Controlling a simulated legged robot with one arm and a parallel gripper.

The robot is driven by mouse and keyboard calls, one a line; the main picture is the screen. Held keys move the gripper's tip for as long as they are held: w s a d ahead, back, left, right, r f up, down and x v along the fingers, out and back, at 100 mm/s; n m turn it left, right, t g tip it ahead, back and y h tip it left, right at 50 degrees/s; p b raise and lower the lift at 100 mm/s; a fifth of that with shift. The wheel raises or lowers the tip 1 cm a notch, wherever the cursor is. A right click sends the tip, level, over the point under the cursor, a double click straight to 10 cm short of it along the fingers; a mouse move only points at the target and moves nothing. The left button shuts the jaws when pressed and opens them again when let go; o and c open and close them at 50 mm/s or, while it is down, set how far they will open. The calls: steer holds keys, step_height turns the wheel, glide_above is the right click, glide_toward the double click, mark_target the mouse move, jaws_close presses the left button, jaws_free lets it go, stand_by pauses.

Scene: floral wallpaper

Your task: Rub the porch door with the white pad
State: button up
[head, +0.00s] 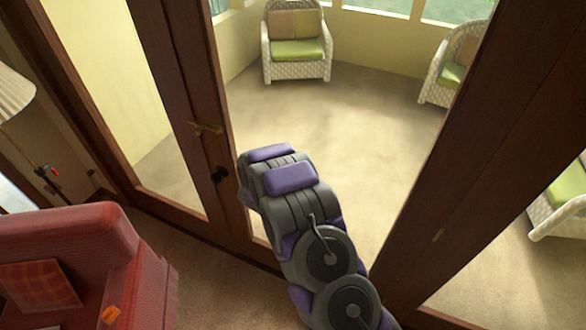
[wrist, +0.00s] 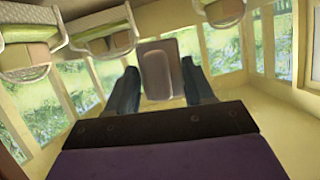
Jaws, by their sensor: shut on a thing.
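The porch door is a dark wood frame (head: 190,95) with large panes, and a brass handle (head: 205,127) and dark knob (head: 218,174) on its stile. My arm reaches up in front of the door in the head view and hides my gripper there. In the wrist view my gripper (wrist: 160,85) is shut on the pad (wrist: 155,50), a rounded block that looks grey-brown in the shade. The pad sits between the two dark fingers. I cannot tell whether the pad touches the door or a pane.
A red armchair (head: 70,235) with a plaid cushion stands at lower left, beside a lamp (head: 14,95). Beyond the door, white wicker chairs (head: 296,68) with green cushions stand on the porch. The porch floor (head: 330,125) between them is clear.

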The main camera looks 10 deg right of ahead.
steer(key=shift+s+a+b, duration=0.15)
steer(key=shift+s+a, duration=0.7)
steer(key=shift+s, duration=0.3)
steer(key=shift+s+a+b, duration=0.15)
steer(key=shift+s+a, duration=0.65)
steer(key=shift+s, duration=0.35)
steer(key=shift+s+a, duration=0.9)
steer(key=shift+s, duration=0.3)
steer(key=shift+w+b, duration=0.1)
steer(key=shift+b, duration=0.2)
